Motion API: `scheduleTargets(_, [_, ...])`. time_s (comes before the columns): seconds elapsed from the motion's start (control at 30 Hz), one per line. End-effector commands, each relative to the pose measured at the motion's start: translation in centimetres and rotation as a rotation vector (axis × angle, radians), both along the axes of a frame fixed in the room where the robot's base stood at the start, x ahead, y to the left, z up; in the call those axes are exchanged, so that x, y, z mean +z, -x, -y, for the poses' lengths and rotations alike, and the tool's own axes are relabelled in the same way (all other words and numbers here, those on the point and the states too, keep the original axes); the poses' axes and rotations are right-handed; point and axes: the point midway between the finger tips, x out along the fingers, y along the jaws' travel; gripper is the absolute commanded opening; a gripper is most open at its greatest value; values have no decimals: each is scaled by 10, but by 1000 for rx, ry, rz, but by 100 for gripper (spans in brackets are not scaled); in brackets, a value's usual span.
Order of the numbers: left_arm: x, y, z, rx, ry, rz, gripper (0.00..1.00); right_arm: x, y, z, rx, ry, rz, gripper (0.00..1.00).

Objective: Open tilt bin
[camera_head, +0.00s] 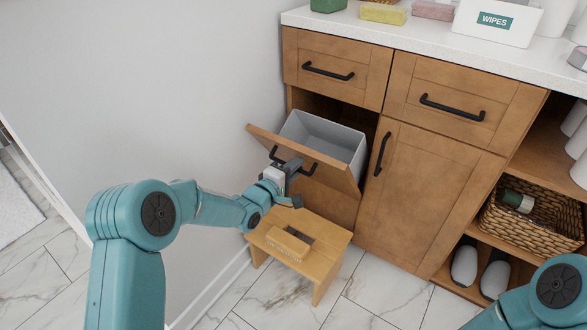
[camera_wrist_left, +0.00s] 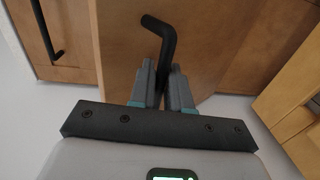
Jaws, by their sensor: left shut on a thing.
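The tilt bin's wooden front (camera_head: 322,165) leans out from the cabinet below the left drawer, so the bin stands partly open. Its grey inner bin (camera_head: 325,138) shows behind the front. A black bar handle (camera_head: 312,169) is on the front; it also shows in the left wrist view (camera_wrist_left: 160,32). Of my right arm only a teal link shows at the lower right; the right gripper is out of view.
A small wooden stool (camera_head: 328,236) stands on the marble floor just below the bin front. A cabinet door (camera_head: 420,195) is to its right, with drawers (camera_head: 335,68) above. A wicker basket (camera_head: 530,222) and slippers (camera_head: 464,265) sit on right shelves. A white wall is at left.

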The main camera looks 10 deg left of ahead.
Motion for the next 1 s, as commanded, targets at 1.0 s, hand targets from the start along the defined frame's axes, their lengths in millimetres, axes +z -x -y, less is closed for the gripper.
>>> scheduleTargets(1.0, [7, 35, -16, 3, 1, -3, 29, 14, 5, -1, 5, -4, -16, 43])
